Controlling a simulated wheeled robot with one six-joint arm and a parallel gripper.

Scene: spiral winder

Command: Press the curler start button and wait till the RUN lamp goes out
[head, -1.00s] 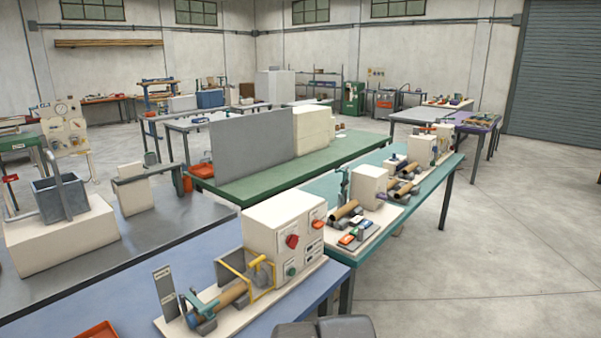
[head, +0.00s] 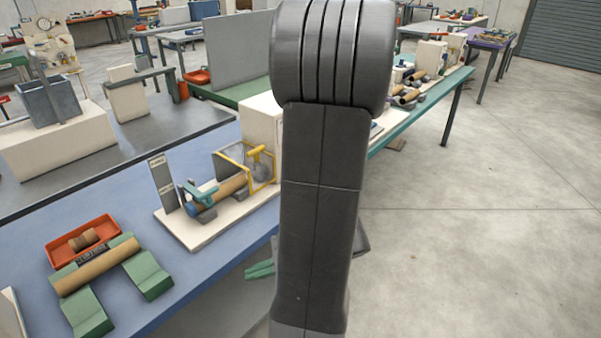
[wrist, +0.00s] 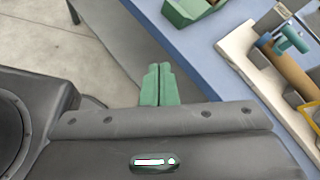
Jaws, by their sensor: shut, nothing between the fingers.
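The curler is the machine on a cream base (head: 200,235) on the blue bench. It has a brown tube (head: 230,187), a teal clamp (head: 199,192), a yellow guard frame (head: 262,172) and a cream control box (head: 258,125). My arm hides most of the box, so the start button and RUN lamp do not show. In the wrist view the teal clamp (wrist: 291,40) and brown tube (wrist: 285,68) show at the upper right. My gripper (head: 260,269) has green fingers and is shut and empty, beside the bench's front edge. It points toward the bench in the wrist view (wrist: 160,84).
A brown tube on green blocks (head: 96,266) and a red tray (head: 72,242) are at the left of the blue bench (head: 135,205). The bench edge is close to my gripper. The concrete floor (head: 480,230) at the right is clear.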

